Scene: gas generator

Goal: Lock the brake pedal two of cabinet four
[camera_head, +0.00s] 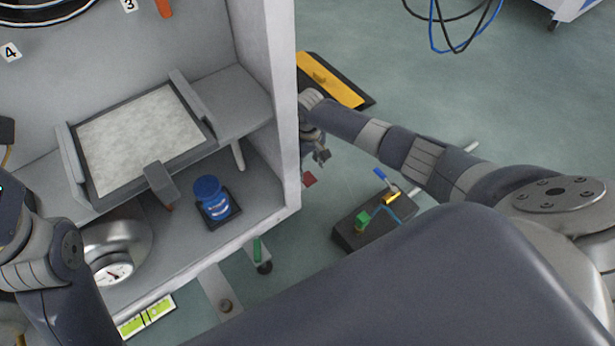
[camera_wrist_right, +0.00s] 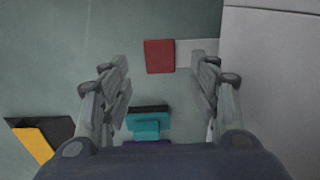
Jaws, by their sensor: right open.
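A red pedal pad (camera_head: 309,180) shows low beside the right outer side of the cabinet (camera_head: 283,110). In the right wrist view the red pad (camera_wrist_right: 159,56) lies ahead of the fingers, with a pale grey bar (camera_wrist_right: 195,53) running from it towards the cabinet side. My right gripper (camera_head: 320,157) hangs beside the cabinet wall, above the red pad. Its fingers (camera_wrist_right: 160,85) are open and apart, with nothing between them. A green pedal (camera_head: 258,249) stands at the cabinet's front lower edge. My left arm shows at the left edge; its fingers are out of view.
A black box (camera_head: 347,237) with green and blue handles stands on the floor at right. A yellow-and-black block (camera_head: 330,80) lies behind my right arm; teal and black pieces (camera_wrist_right: 147,125) lie below the fingers. A blue canister (camera_head: 212,199) stands inside the cabinet.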

